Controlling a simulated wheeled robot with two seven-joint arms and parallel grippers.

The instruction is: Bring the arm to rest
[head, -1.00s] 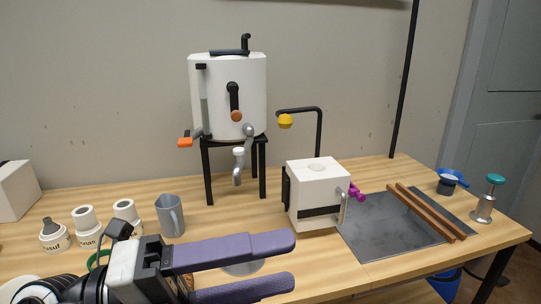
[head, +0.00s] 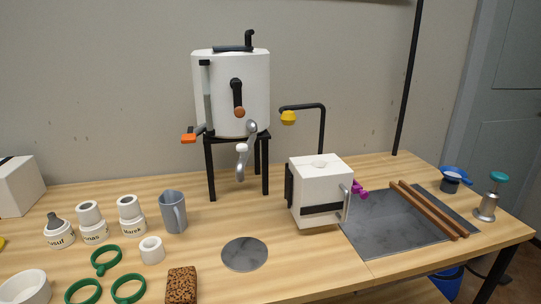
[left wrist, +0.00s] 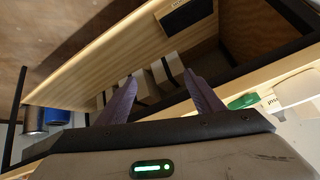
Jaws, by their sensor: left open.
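My left gripper (left wrist: 158,98) shows in the left wrist view, its two purple fingers apart with nothing held between them. Beyond the fingers are a light wooden panel edge and a dark opening with pale strips. My left gripper is out of the head view. My right gripper is in neither view.
The table holds a white urn (head: 231,95) on a black stand, a white box-shaped device (head: 318,190), a grey jug (head: 172,212), labelled bottles (head: 94,228), green rings (head: 105,262), a brown speckled block (head: 181,285) and a grey disc (head: 244,254). Wooden strips (head: 430,210) lie right.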

